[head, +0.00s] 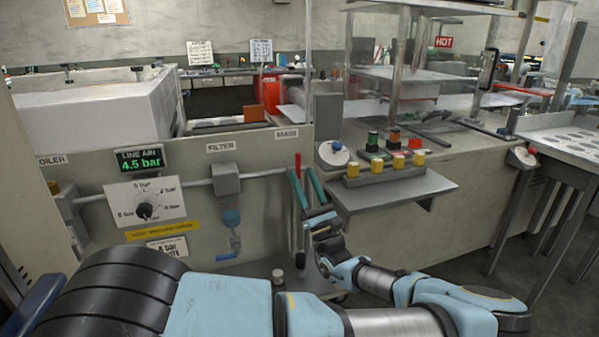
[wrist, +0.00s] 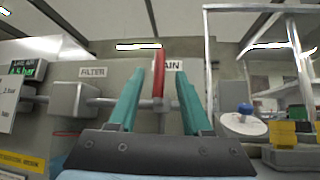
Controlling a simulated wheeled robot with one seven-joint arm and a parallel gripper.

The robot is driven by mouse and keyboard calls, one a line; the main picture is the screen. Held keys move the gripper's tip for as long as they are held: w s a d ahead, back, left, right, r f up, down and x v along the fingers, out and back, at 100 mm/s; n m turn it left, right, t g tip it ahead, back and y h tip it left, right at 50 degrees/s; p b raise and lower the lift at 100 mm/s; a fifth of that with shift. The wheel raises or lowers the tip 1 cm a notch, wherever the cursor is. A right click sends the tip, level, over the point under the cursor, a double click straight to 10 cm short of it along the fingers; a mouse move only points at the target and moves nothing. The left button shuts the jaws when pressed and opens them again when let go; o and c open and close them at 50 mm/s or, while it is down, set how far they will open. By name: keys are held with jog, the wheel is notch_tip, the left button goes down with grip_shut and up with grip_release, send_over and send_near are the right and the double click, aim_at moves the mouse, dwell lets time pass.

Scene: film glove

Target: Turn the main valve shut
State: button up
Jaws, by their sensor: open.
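The main valve's red lever (head: 298,163) stands upright under the label reading MAIN, at the right end of the front panel in the head view. In the wrist view the red lever (wrist: 158,72) rises straight up, across the horizontal grey pipe (wrist: 100,102). My gripper (head: 301,172) has its teal fingers open and pointing at the panel. In the wrist view my gripper (wrist: 158,84) has one finger on each side of the lever, with gaps showing between. I cannot tell how deep the lever sits between the fingers. The LINE AIR display (head: 139,159) reads 4.5 bar.
The filter (head: 229,207) hangs left of the valve, and a selector dial (head: 145,211) is farther left. Right of my gripper, a button shelf (head: 385,186) juts out, with a round blue-topped knob (head: 334,150) above its left end.

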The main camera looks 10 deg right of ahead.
jog(key=b+v, duration=0.1)
jog(key=v, duration=0.5)
jog(key=shift+f, duration=0.1)
